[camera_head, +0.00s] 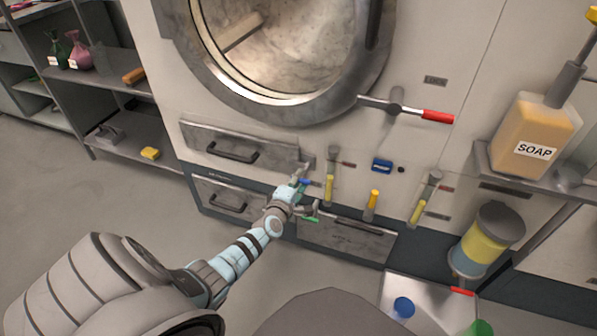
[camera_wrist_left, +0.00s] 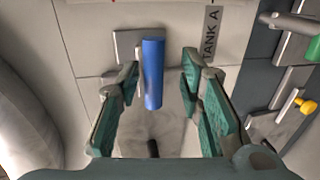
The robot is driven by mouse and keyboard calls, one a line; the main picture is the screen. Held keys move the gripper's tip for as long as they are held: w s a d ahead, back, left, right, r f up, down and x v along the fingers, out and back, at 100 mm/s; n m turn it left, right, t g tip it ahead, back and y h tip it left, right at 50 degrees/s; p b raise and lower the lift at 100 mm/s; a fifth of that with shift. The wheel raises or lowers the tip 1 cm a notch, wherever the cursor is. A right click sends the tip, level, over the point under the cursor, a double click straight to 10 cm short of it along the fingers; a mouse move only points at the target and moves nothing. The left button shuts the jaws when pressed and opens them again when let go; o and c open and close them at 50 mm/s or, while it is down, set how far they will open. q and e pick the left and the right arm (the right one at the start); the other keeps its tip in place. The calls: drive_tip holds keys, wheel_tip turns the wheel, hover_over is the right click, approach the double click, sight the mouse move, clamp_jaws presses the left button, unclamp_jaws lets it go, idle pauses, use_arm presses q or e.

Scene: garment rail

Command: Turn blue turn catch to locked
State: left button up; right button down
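The blue turn catch (camera_wrist_left: 152,75) has a blue bar handle on a small grey plate. In the left wrist view the bar runs up and down the picture, between the fingers of my left gripper (camera_wrist_left: 158,80). The green finger pads stand apart, with a gap to the bar on each side. In the head view my left gripper (camera_head: 309,203) is at the machine's lower front, by the drawers, and a bit of the blue handle (camera_head: 304,182) shows at its fingertips. The gripper hides most of the catch there. My right gripper is not in view.
A TANK A label (camera_wrist_left: 210,33) is beside the catch. Yellow-handled levers (camera_head: 329,190) and a blue block (camera_head: 382,166) are on the panel to the right. A red-tipped handle (camera_head: 437,116) sticks out by the round door. A soap bottle (camera_head: 535,135) stands on the right shelf.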

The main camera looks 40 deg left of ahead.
use_arm(q)
drive_tip(key=shift+w+r, duration=0.1)
drive_tip(key=shift+r, duration=0.1)
drive_tip(key=v, duration=1.2)
